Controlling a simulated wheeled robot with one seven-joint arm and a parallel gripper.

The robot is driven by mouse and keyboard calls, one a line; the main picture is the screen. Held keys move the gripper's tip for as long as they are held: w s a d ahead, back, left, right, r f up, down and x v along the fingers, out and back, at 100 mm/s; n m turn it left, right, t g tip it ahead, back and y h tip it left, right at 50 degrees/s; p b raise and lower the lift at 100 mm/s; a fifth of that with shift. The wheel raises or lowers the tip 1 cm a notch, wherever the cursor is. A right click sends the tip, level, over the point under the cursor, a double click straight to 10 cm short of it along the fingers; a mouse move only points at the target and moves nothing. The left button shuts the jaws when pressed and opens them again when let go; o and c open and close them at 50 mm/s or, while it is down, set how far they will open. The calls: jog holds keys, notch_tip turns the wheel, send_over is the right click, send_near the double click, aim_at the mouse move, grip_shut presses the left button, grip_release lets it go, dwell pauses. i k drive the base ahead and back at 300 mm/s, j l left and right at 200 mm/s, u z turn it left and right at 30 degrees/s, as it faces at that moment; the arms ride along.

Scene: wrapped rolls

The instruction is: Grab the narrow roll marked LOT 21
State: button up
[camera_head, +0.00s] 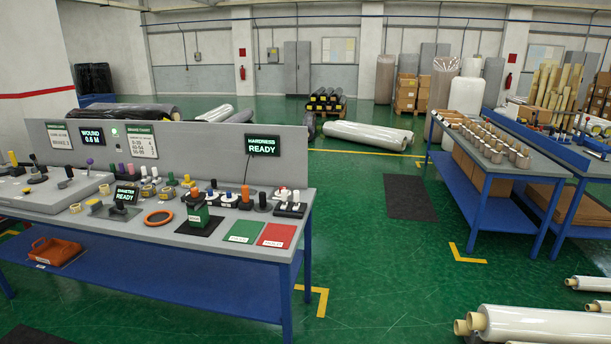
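No LOT 21 marking is readable in this view. Two narrow white wrapped rolls with tan cores lie on the green floor at the right edge, an upper one (592,284) and a lower one (601,305); both are cut off by the frame. A thicker white wrapped roll (540,325) lies in front of them at the bottom right, with another core end (461,327) showing beside it. Which roll is LOT 21 I cannot tell. My gripper is not in view.
A blue-legged bench (180,276) with instruments stands at left. A long blue-framed table (475,198) with small rolls stands at right, beside another table (563,172). Large wrapped rolls (368,135) lie farther back. The green floor in the middle is clear, with a dark mat (411,198).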

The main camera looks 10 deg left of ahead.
aim_at(165, 193)
jog(key=i, duration=1.4)
jog(key=i+z, duration=0.15)
jog(key=i, duration=1.25)
jog(key=i+z, duration=0.2)
jog(key=i, duration=0.75)
jog(key=i+j+z, duration=0.2)
jog(key=i, duration=0.7)
jog(key=i+u, duration=0.8)
jog(key=i+l+u, duration=0.2)
jog(key=i+u, duration=0.2)
jog(key=i+j+u, duration=0.2)
jog(key=u, duration=0.25)
jog(key=i+j+u, duration=0.25)
jog(key=u, duration=0.25)
jog(key=i+j+u, duration=0.15)
jog(key=i+u, duration=0.15)
jog(key=u, duration=0.15)
jog(key=i+u, duration=0.25)
jog(key=u, duration=0.2)
jog(key=i+l+u, duration=0.1)
jog(key=i+u, duration=0.15)
jog(key=u, duration=0.25)
jog(key=i+l+u, duration=0.2)
jog(key=u, duration=0.25)
jog(key=i+u, duration=0.45)
jog(key=i+l+u, duration=0.25)
jog(key=i+u, duration=0.2)
jog(key=i, duration=0.2)
